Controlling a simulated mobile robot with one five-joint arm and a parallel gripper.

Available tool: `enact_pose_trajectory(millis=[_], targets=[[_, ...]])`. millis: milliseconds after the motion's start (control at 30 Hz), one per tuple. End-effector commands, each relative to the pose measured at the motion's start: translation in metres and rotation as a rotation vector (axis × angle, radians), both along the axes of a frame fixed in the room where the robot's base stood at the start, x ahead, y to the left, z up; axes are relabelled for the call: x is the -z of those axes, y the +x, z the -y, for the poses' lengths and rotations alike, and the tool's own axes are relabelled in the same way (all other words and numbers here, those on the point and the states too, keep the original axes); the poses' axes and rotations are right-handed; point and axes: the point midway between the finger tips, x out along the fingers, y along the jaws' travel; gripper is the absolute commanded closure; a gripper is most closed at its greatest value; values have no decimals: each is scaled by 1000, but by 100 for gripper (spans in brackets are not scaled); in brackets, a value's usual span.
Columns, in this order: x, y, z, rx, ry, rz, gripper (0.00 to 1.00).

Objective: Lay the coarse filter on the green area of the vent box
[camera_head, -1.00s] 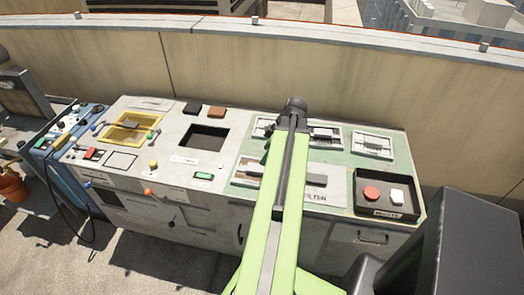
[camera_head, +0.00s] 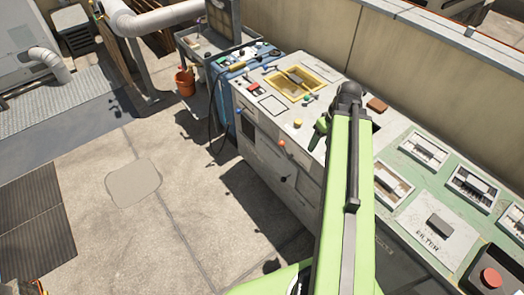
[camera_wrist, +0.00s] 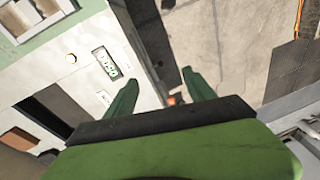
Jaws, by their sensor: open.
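The long pale cabinet (camera_head: 282,122) has a green top area (camera_head: 415,152) at its right, with several white slotted frames (camera_head: 393,180). A small grey block (camera_head: 440,224) lies on a pale panel marked FILTER (camera_head: 418,212) within the green area. I cannot tell whether this block is the coarse filter. My gripper (camera_head: 320,130) is open and empty at the cabinet's front edge, partly hidden by my arm. In the wrist view my gripper's fingers (camera_wrist: 160,84) are spread, with an orange knob (camera_wrist: 172,100) between them. The green area (camera_wrist: 62,32) shows at upper left there.
A brown block (camera_head: 377,104) lies at the back, and a dark recess (camera_wrist: 48,105) shows in the wrist view. A yellow tray (camera_head: 293,84) is at the left. A red button (camera_head: 491,278) sits in a dark tray at the right. Open floor (camera_head: 150,150) lies left.

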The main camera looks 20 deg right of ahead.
Motion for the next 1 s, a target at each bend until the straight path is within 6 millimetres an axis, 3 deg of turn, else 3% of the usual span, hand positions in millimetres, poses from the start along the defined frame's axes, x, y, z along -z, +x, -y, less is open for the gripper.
enact_pose_trajectory(millis=[33,200,300,400,1000], targets=[[1,18,-44,-2,-13,-27,37],[3,48,-172,69,-80,-96,37],[4,52,-225,105,-116,-109,37],[4,52,-256,130,-137,-113,37],[4,52,-262,147,-145,-113,37]])
